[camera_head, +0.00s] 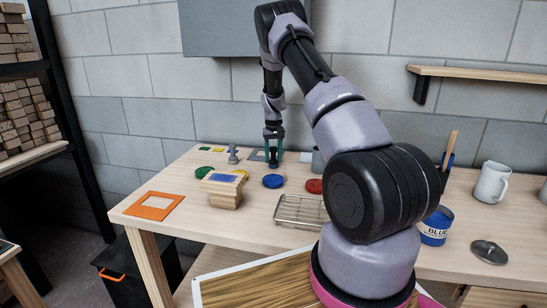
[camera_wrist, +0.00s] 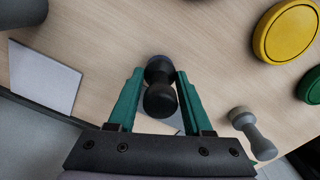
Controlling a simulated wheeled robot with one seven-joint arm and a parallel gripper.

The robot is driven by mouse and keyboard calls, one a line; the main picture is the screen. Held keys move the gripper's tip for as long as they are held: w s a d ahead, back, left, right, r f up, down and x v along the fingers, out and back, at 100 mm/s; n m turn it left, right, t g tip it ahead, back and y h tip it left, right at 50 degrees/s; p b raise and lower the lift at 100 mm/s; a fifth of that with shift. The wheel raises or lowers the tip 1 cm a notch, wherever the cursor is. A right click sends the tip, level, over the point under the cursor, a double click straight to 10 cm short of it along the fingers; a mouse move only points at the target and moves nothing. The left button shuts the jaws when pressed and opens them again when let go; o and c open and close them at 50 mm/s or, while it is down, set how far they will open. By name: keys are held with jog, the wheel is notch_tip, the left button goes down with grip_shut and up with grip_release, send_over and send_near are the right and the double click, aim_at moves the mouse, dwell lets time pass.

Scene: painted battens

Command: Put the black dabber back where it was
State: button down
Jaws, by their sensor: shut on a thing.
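My gripper (camera_head: 273,156) is near the back edge of the table. In the wrist view its two teal fingers (camera_wrist: 160,76) are shut on the black dabber (camera_wrist: 160,88), one on each side of its narrow waist. The dabber is a dark knobbed shape; in the head view it is mostly lost among the dark gripper parts. A grey flat square (camera_wrist: 178,123) shows partly behind the dabber and fingers. I cannot tell whether the dabber touches the surface. A grey dabber (camera_wrist: 252,133) stands to one side; it also shows in the head view (camera_head: 233,155).
Green (camera_head: 203,172), yellow (camera_wrist: 286,30), blue (camera_head: 273,181) and red (camera_head: 314,186) round pads lie nearby. Another grey square (camera_wrist: 42,78) lies bare.

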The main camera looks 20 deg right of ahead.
aim_at(274, 147)
jog(key=shift+f, duration=0.15)
jog(key=shift+c, duration=1.6)
grip_release()
notch_tip(274, 147, up, 8)
jog(key=shift+f, duration=0.1)
